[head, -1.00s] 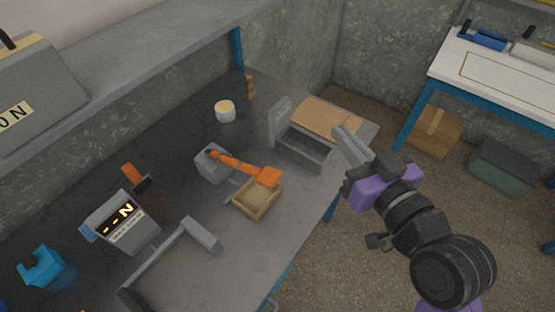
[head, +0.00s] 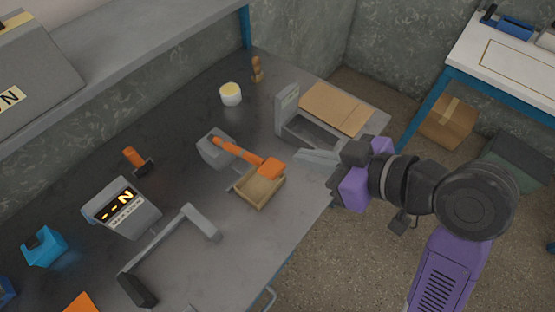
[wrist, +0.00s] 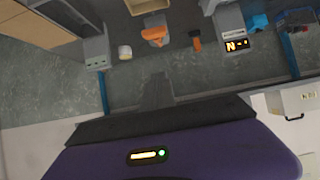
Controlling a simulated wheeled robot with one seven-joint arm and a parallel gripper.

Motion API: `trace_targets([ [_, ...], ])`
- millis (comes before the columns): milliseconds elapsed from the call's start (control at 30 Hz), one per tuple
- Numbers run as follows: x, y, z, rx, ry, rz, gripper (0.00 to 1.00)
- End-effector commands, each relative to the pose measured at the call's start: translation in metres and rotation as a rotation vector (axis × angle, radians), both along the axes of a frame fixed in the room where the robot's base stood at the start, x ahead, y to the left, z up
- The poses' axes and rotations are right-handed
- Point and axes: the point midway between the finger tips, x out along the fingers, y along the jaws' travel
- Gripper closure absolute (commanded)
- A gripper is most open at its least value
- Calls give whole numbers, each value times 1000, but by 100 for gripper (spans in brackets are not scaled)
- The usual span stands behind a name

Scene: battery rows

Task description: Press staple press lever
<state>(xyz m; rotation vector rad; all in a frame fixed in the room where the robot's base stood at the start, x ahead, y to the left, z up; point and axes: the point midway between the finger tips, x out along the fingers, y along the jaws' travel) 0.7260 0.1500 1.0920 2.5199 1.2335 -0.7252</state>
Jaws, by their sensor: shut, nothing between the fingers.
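The staple press is a grey block (head: 212,150) on the dark bench, with an orange lever (head: 240,151) ending in a wide orange pad (head: 270,167). The lever reaches out over a small wooden tray (head: 259,191). In the wrist view the orange lever (wrist: 155,36) shows upside down near the top centre. My gripper (head: 300,155) is shut and empty. Its fingers point left, to the right of the orange pad, with a small gap between them in the picture. The height of the fingers over the bench cannot be told. The fingers also show in the wrist view (wrist: 157,85).
A white-yellow pot (head: 231,93) is farther back. The bench's front edge is nearby.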

Motion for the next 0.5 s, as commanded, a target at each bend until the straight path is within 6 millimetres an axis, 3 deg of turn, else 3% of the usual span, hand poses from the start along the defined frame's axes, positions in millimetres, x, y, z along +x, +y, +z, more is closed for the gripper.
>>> trace_targets([
  [267, 7, 9, -7, 1, 3, 1, 100],
  [500, 29, 39, -29, 0, 4, 3, 100],
])
